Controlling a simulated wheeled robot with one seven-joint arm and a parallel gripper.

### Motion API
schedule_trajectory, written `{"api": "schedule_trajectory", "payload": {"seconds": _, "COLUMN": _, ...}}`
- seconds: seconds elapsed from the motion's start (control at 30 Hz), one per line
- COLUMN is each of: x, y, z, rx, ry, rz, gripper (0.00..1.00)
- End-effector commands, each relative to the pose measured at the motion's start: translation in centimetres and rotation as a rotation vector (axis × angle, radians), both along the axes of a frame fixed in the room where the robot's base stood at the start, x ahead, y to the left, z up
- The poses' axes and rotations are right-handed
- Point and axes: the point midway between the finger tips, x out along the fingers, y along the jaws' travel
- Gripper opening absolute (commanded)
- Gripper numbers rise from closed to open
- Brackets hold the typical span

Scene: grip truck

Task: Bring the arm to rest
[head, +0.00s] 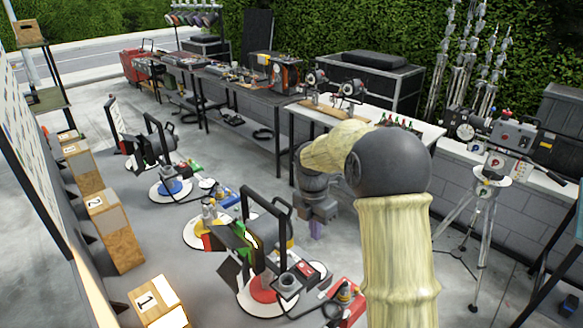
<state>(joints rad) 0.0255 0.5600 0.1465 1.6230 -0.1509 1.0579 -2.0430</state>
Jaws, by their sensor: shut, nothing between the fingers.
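My arm (398,250), with pale wood-like links and a dark round elbow, rises at the right of centre in the head view. It bends at the elbow and reaches left and away from me. My gripper (317,230) hangs below the dark wrist, pointing down, shut and empty. It is small in the view and partly hidden by the wrist. It appears in front of the long bench and to the right of the lamps, with no visible contact.
Lamps on round bases (266,290) stand in a row at left and centre. Numbered wooden boxes (157,303) line the left. A long bench (236,88) and a white table (425,130) run behind. A camera on a tripod (487,200) stands right. Concrete floor shows between.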

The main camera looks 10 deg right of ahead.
Motion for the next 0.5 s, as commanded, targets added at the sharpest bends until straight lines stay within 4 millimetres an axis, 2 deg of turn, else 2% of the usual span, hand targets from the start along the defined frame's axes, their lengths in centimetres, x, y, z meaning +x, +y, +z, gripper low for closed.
{"api": "schedule_trajectory", "payload": {"seconds": 0.17, "x": -0.9, "y": -0.1, "z": -0.1, "rx": -0.004, "ry": -0.02, "rz": -0.1, "gripper": 0.0}}
{"api": "schedule_trajectory", "payload": {"seconds": 0.27, "x": -2.2, "y": -0.2, "z": -0.3, "rx": -0.008, "ry": -0.048, "rz": -0.245, "gripper": 0.0}}
{"api": "schedule_trajectory", "payload": {"seconds": 0.5, "x": -6.3, "y": -0.7, "z": -0.9, "rx": 0.0, "ry": -0.132, "rz": -0.713, "gripper": 0.0}}
